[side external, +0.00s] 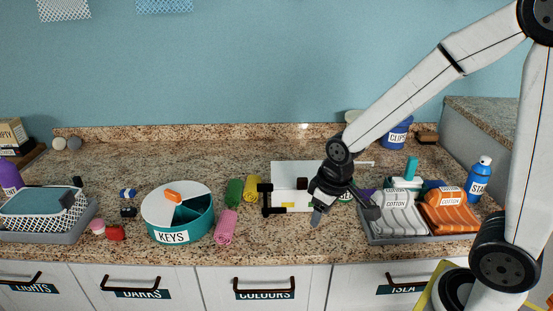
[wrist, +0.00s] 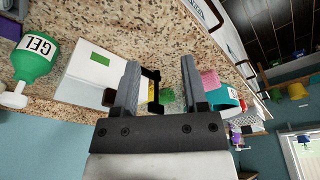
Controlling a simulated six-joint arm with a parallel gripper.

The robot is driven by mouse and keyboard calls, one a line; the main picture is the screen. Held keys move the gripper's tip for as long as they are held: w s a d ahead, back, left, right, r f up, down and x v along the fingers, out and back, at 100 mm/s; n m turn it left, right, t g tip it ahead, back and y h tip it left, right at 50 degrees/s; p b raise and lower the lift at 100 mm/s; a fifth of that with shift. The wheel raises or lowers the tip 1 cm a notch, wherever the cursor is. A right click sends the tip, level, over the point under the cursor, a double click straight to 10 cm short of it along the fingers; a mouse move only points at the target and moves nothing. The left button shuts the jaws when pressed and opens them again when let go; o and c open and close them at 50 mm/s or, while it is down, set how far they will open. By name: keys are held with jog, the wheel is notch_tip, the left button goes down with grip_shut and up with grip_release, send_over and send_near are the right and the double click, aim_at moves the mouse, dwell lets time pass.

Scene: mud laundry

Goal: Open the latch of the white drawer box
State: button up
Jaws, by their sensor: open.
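The white drawer box (side external: 288,172) stands on the granite counter, left of my gripper (side external: 343,213) in the side view. A black bracket-like handle (side external: 265,198) is at its left end, and a small dark block (side external: 302,183), possibly the latch, shows on the box. My gripper is open and empty, low over the counter by the box's right front, and the wrist partly hides the box. In the wrist view the white box (wrist: 90,75) lies left of my open fingers (wrist: 160,66). The black handle (wrist: 152,90) shows beyond and between them; contact cannot be told.
Right of my gripper is a grey tray (side external: 405,240) with folded cotton cloths. Left of the box are rolled cloths (side external: 226,226) and a teal KEYS tub (side external: 180,215). A green GEL bottle (wrist: 37,60) shows in the wrist view. The counter front before the box is clear.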

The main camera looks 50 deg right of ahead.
aim_at(265, 184)
jog(key=w+r+n, duration=0.2)
jog(key=w, duration=0.4)
jog(key=w+r+n+g, duration=0.1)
jog(key=w+n, duration=0.2)
jog(key=w, duration=0.3)
jog(key=w+d+r+n+g, duration=0.1)
jog(key=w+r+n, duration=0.1)
jog(key=w, duration=0.4)
jog(key=shift+w+r+n, duration=0.3)
jog(key=shift+f, duration=3.9)
grip_shut()
